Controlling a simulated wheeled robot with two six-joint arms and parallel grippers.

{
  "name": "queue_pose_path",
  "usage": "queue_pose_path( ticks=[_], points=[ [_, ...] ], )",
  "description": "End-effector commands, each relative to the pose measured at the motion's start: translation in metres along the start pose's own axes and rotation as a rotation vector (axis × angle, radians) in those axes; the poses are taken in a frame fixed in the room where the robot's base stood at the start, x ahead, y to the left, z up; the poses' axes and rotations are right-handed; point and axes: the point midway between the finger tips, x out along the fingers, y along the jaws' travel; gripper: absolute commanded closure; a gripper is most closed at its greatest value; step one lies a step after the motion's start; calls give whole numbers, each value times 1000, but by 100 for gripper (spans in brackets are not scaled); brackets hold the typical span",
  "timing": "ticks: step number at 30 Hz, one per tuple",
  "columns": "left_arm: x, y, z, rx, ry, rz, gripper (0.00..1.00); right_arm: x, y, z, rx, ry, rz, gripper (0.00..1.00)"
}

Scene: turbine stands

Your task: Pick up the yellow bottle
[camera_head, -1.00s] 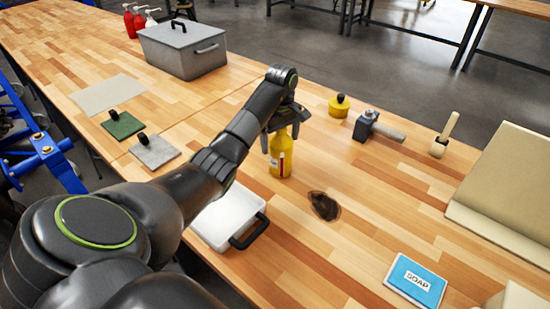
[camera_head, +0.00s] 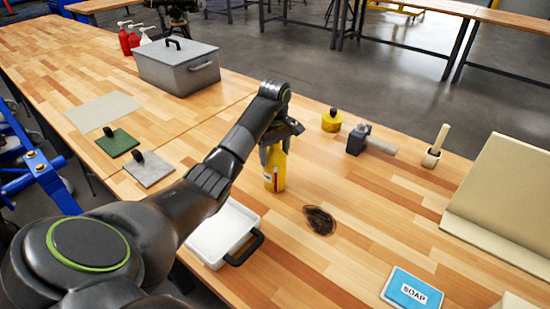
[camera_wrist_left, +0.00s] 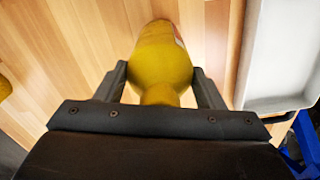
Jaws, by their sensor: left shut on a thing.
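The yellow bottle (camera_head: 275,172) with a red and white label is upright at the middle of the wooden table in the head view. My left gripper (camera_head: 275,148) comes down over it from above and is shut on its upper part. In the left wrist view the bottle (camera_wrist_left: 163,58) sits between the two dark fingers (camera_wrist_left: 160,88), neck toward the gripper's palm. The bottle's top is hidden by the gripper in the head view. I cannot tell whether its base touches the table. My right gripper is not in view.
A white tray (camera_head: 206,246) with a black handle lies just left of the bottle. A dark stain (camera_head: 320,221) is at its right. A yellow round container (camera_head: 331,122), a grey tool (camera_head: 358,139) and a blue soap box (camera_head: 411,292) lie further right. A grey metal box (camera_head: 180,72) stands behind.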

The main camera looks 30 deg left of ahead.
Motion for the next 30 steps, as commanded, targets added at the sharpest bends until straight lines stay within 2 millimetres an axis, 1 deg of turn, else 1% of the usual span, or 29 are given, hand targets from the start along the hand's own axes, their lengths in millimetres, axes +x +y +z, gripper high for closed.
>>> queue_pose_path(
  ticks=[5, 18, 21, 24, 30],
  points=[
    [-24, 1, -1, 0, 4, 4, 79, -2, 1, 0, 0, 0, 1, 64],
    [-83, 0, 0, 0, 1, 2, 79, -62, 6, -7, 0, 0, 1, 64],
    [-92, 0, 0, 1, 1, 2, 79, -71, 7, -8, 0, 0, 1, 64],
    [-96, 0, 0, 1, 1, 2, 79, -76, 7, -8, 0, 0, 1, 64],
    [-97, 0, 0, 1, 1, 2, 79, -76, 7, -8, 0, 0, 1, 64]
  ],
)
